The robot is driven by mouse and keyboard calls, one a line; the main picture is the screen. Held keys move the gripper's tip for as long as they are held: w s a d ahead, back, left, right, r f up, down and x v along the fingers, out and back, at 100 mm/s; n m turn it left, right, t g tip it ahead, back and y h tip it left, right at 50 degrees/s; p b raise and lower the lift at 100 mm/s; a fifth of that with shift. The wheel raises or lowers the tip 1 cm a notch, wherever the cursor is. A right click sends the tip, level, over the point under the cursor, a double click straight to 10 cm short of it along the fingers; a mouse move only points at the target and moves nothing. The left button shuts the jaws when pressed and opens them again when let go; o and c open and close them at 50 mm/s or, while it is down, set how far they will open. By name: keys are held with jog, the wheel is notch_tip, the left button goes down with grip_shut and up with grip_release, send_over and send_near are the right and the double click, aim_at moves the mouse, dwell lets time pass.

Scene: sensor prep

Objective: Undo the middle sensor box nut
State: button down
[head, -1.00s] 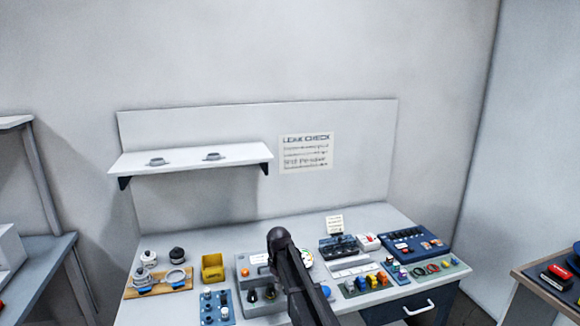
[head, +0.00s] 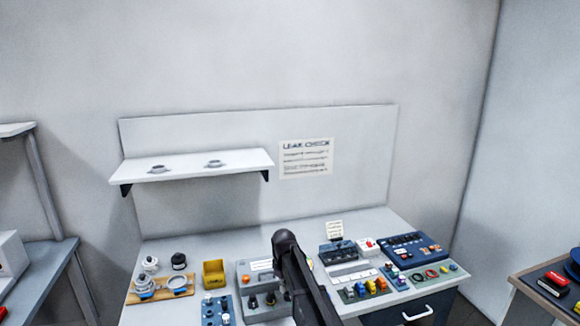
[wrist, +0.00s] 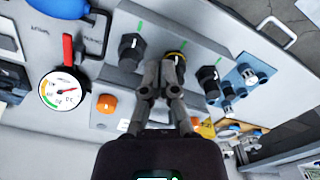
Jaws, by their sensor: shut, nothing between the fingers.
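The grey sensor box (head: 262,276) stands on the bench, and my arm partly covers it in the head view. In the wrist view the box (wrist: 205,40) carries a row of three black nuts. The middle nut (wrist: 177,55) shows a yellow part and lies just beyond my fingertips. One outer nut (wrist: 131,47) is to its left and the other (wrist: 208,76) to its right. My gripper (wrist: 163,68) is shut and empty, its tips close to the middle nut; I cannot tell if they touch. In the head view my gripper is hidden behind my arm.
A round gauge with a red lever (wrist: 63,90) is left of the gripper. An orange button (wrist: 106,103) sits on the box. A blue plate with fittings (head: 217,309) and a yellow bin (head: 213,272) are beside the box. Trays of small parts fill the bench's right side.

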jog(key=s+d+m, duration=0.4)
jog(key=s+d, duration=0.5)
jog(key=s, duration=0.3)
jog(key=s+d+m, duration=0.4)
jog(key=s+d, duration=0.6)
jog(key=s, duration=0.2)
jog(key=shift+s+m, duration=0.3)
jog(key=shift+s, duration=0.05)
jog(key=shift+d, duration=0.1)
